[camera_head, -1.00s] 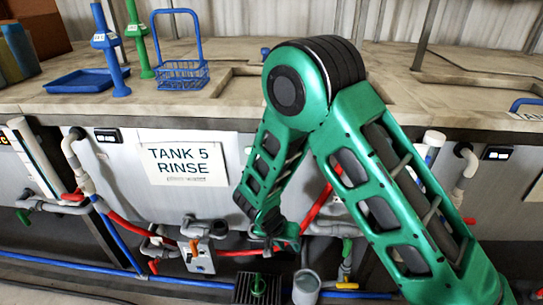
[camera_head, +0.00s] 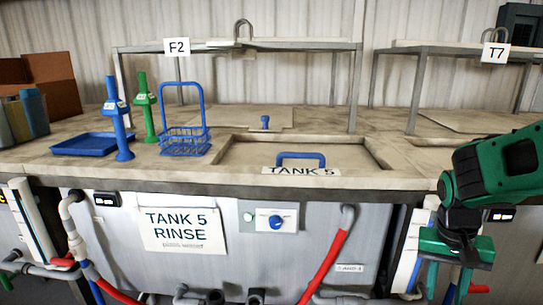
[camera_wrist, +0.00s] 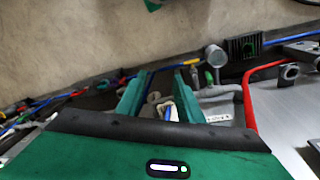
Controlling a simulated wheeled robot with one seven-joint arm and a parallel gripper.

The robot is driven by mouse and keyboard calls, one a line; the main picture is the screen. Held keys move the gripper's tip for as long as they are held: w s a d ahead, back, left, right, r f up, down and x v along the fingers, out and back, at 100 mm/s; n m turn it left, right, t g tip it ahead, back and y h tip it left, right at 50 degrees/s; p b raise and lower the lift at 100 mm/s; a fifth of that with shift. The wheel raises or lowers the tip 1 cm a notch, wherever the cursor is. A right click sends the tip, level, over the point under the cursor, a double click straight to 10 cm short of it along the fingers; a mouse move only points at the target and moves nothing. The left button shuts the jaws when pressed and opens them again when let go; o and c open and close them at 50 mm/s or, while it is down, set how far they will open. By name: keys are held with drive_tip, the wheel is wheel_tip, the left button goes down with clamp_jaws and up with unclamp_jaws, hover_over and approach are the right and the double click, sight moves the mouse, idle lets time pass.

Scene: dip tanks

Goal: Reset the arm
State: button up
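My gripper (camera_head: 445,277) hangs at the right of the head view, in front of the tank fronts and below the counter edge. Its green fingers point down. In the wrist view my gripper (camera_wrist: 162,82) has its two fingers apart. Pipes and a pale fitting show between and beyond them, and I see nothing held. My green arm comes in from the right edge of the head view, bent, with part of it out of frame.
The counter (camera_head: 60,180) carries a blue wire basket (camera_head: 185,142), a blue tray (camera_head: 85,144), and upright blue (camera_head: 119,130) and green (camera_head: 146,112) tools. The tank 5 lid (camera_head: 300,160) has a blue handle. Red pipe (camera_head: 325,265) runs below. A shelf (camera_head: 290,46) stands behind.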

drive_tip(key=s+d+r+y, duration=0.1)
drive_tip(key=s+r, duration=0.1)
drive_tip(key=s, duration=0.5)
drive_tip(key=s+d+r+y, duration=0.1)
drive_tip(key=s+d+r, duration=0.1)
drive_tip(key=s, duration=0.5)
